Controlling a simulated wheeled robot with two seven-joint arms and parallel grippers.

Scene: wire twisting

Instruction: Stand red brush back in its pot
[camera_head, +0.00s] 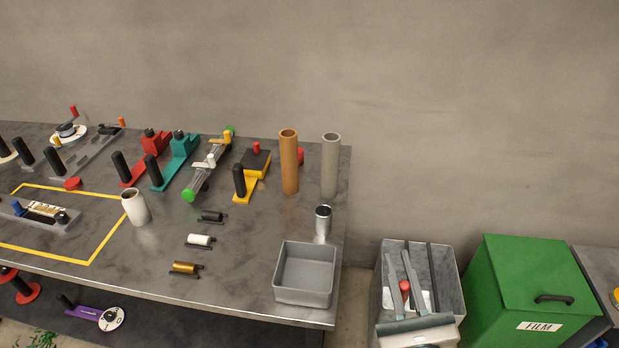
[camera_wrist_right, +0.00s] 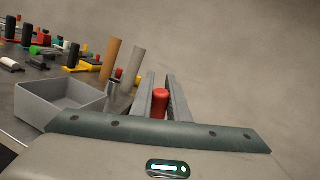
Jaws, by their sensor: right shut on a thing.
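My right gripper (camera_head: 401,258) is shut on a red, rounded piece, seemingly the red brush (camera_head: 405,286). In the right wrist view the red brush (camera_wrist_right: 160,102) shows as a red end between the two grey fingers (camera_wrist_right: 162,85); the rest of it is hidden. In the head view the gripper is right of the workbench, in front of or over a grey bin. A white cup (camera_head: 135,208) and a small metal pot (camera_head: 323,222) stand upright on the bench; I cannot tell which is the brush's pot. My left gripper is out of view.
A grey open tray (camera_head: 304,291) sits at the bench's front right corner. A tall brown tube (camera_head: 289,165) and a grey tube (camera_head: 330,168) stand behind it. The grey bin (camera_head: 451,282) and a green FILM box (camera_head: 535,280) are right of the bench.

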